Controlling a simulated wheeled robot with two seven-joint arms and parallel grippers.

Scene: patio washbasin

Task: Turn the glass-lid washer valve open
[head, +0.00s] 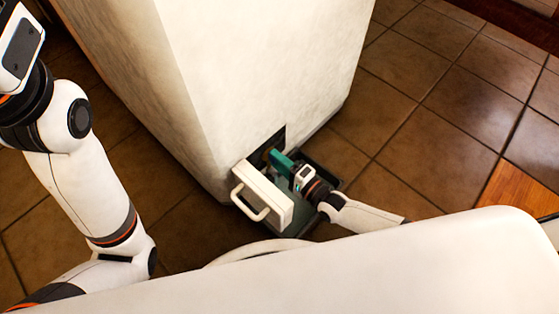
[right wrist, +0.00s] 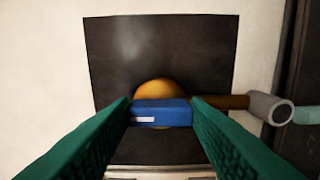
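The blue valve handle (right wrist: 160,114) has a white strip on its front and sits before a round brass-coloured body (right wrist: 158,90). A brown pipe (right wrist: 232,101) with a grey collar runs right from it. Behind is a dark square recess (right wrist: 110,50), also in the head view (head: 277,138), low in the pale block. My right gripper (right wrist: 160,104) has one green finger at each end of the handle, with no clear gap. In the head view its teal fingers (head: 277,158) reach the recess, and the handle is hidden. My left gripper's fingers are outside the view; its arm is at left.
A white panel with a bar handle (head: 262,193) stands out beside my right gripper. The tall pale block (head: 220,80) rises above the recess. A dark tray-like edge (head: 325,172) lies behind the gripper. Brown floor tiles (head: 430,110) are clear at right.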

